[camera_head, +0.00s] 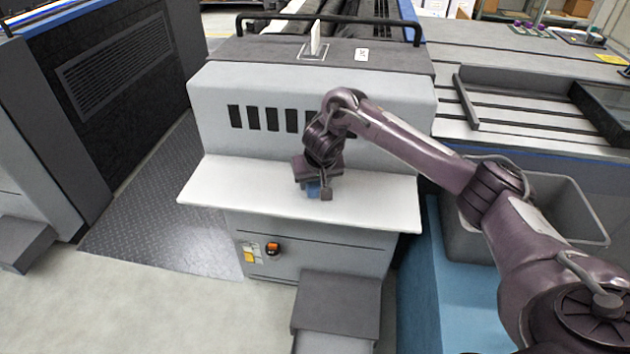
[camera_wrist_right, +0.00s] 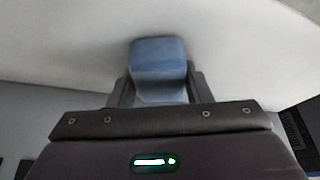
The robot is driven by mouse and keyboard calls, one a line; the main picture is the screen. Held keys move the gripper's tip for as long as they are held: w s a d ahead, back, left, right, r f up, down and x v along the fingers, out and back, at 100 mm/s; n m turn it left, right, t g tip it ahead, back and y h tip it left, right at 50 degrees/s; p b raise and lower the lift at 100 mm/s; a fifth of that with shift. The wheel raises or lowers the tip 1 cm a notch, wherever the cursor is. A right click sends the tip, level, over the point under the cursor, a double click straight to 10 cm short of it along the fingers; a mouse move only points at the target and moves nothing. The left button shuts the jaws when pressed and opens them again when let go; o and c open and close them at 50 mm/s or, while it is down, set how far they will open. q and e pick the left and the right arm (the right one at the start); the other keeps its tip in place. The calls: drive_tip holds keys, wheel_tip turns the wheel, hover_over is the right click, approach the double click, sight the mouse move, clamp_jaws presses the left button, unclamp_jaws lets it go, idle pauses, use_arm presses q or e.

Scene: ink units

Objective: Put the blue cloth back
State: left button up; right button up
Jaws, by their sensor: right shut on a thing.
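The blue cloth (camera_wrist_right: 158,62) shows between the two dark fingers of my right gripper (camera_wrist_right: 160,90) in the right wrist view. It looks like a small folded pad. In the head view, my right gripper (camera_head: 318,194) is at the white shelf (camera_head: 240,190) on the front of the grey machine, with a bit of the blue cloth (camera_head: 313,188) showing under it. The gripper is shut on the cloth. Most of the cloth is hidden by the gripper in the head view. I cannot tell whether the cloth touches the shelf. My left gripper is not in view.
The grey machine (camera_head: 215,95) with dark slots rises behind the shelf. A grey open bin (camera_head: 570,195) stands on a blue surface (camera_head: 445,295) at the right, partly behind my right arm. A dark grey step (camera_head: 338,300) is below the shelf. The shelf's left part is clear.

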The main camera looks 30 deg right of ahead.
sight(316, 182)
drive_tip(key=o, duration=0.9)
drive_tip(key=shift+f, duration=0.1)
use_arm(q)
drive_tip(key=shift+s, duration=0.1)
use_arm(e)
drive_tip(key=shift+r, duration=0.35)
drive_tip(key=p+v, duration=0.1)
drive_tip(key=v, duration=0.2)
drive_tip(key=shift+p, duration=0.4)
use_arm(q)
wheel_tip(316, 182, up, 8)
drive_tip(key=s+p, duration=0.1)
drive_tip(key=p, duration=0.5)
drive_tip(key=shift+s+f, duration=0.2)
use_arm(e)
drive_tip(key=v, duration=0.8)
drive_tip(key=shift+s+r, duration=0.25)
drive_tip(key=shift+r, duration=0.05)
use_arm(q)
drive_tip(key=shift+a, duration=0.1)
